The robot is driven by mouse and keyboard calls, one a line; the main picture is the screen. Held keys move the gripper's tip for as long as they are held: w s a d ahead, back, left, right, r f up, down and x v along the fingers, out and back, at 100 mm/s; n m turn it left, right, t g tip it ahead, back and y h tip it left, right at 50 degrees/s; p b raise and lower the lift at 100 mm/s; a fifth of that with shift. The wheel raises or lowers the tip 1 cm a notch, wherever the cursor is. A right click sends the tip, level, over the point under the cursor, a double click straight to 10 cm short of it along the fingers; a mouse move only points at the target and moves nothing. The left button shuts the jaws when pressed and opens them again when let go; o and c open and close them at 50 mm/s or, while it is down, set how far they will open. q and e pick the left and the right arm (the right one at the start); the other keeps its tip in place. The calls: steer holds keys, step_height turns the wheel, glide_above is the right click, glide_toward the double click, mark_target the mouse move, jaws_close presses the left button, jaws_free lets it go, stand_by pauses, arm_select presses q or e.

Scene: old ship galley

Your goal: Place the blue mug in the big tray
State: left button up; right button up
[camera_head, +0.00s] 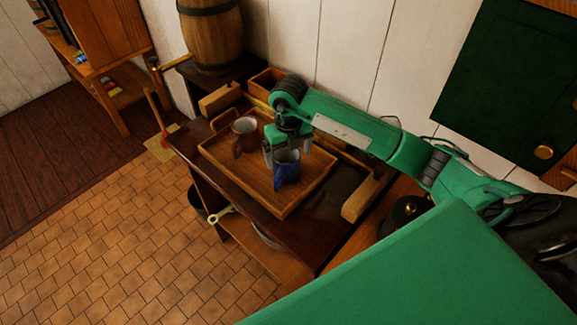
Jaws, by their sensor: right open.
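The blue mug (287,172) stands in the big wooden tray (283,207), near the tray's middle right. A brown mug (244,135) also stands in the tray, toward its back left. My right gripper (284,158) is open and reaches down from above at the blue mug. Its fingers are beside the mug's rim, and I cannot tell whether they touch it. The gripper hides part of the mug's far side. My left gripper is not in view.
The tray lies on a dark wooden counter (306,235) against a white plank wall. A barrel (213,35) stands behind it. A wooden block (362,197) lies right of the tray, and a small wooden box (266,80) behind it.

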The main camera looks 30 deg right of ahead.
step_height(320, 180, up, 6)
steer(key=b, duration=0.1)
steer(key=shift+r, duration=0.15)
stand_by(0.5)
